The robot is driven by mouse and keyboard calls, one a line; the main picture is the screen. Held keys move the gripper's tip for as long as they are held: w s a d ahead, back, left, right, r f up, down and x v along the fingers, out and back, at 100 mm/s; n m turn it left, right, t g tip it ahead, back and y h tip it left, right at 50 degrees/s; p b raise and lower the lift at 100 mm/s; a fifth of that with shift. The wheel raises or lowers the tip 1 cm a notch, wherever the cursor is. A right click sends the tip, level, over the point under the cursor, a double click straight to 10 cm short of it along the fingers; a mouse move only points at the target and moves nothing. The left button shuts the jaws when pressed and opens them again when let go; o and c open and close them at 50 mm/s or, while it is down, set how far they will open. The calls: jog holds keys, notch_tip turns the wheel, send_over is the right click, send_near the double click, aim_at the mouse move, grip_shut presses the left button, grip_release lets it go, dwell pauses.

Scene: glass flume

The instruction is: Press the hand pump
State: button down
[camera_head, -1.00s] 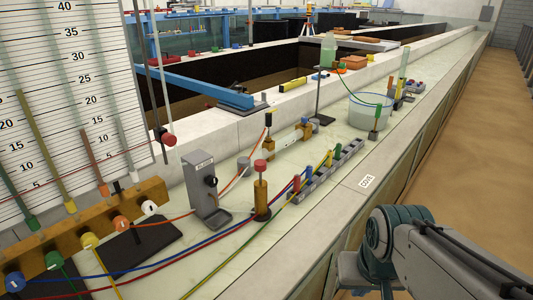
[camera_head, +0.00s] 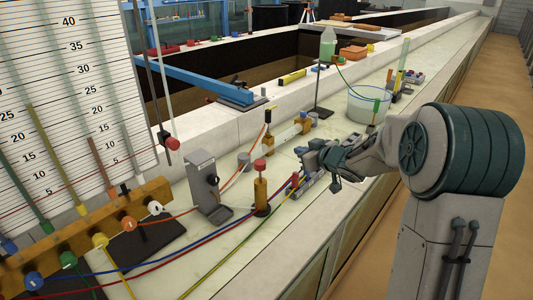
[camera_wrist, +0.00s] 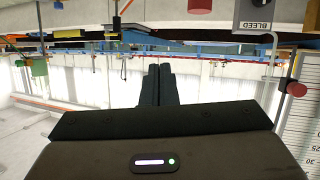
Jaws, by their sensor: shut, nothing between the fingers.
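The hand pump (camera_head: 260,190) is an upright brass-coloured cylinder with a red knob (camera_head: 260,165) on top, standing on the pale bench. In the wrist view, which is upside down, a red knob (camera_wrist: 200,5), probably the pump's, shows at the top edge. My gripper (camera_head: 301,152) is to the right of the pump, over the valve strip, with its tip toward the pump and apart from it. In the wrist view its dark fingers (camera_wrist: 158,72) are together and empty.
A grey BLEED box (camera_head: 205,185) stands left of the pump. A valve strip (camera_head: 310,182) with coloured fittings lies beneath my gripper. Coloured tubes run along the bench front. A clear bucket (camera_head: 368,105) stands farther back. A brass-coloured manifold (camera_head: 88,230) is at left.

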jog(key=shift+a+f+n+g+y+p, duration=0.1)
jog(key=shift+a+f+n+g+y, duration=0.2)
jog(key=shift+a+y, duration=0.35)
jog(key=shift+a+f+n+g+y+p, duration=0.15)
jog(key=shift+a+n+g+y, duration=0.2)
jog(key=shift+a+n+y, duration=0.25)
jog(key=shift+a+f+n+g+y+p, duration=0.1)
jog(key=shift+a+f+n+g+y, duration=0.1)
jog(key=shift+a+g+y, duration=0.4)
jog(key=shift+t, duration=0.25)
jog(key=p, duration=0.2)
send_over(260, 165)
jog(key=d, duration=0.2)
notch_tip(260, 165, down, 2)
jog(key=shift+w+f+p, duration=0.2)
jog(key=shift+f+p, duration=0.2)
jog(key=shift+f, duration=1.8)
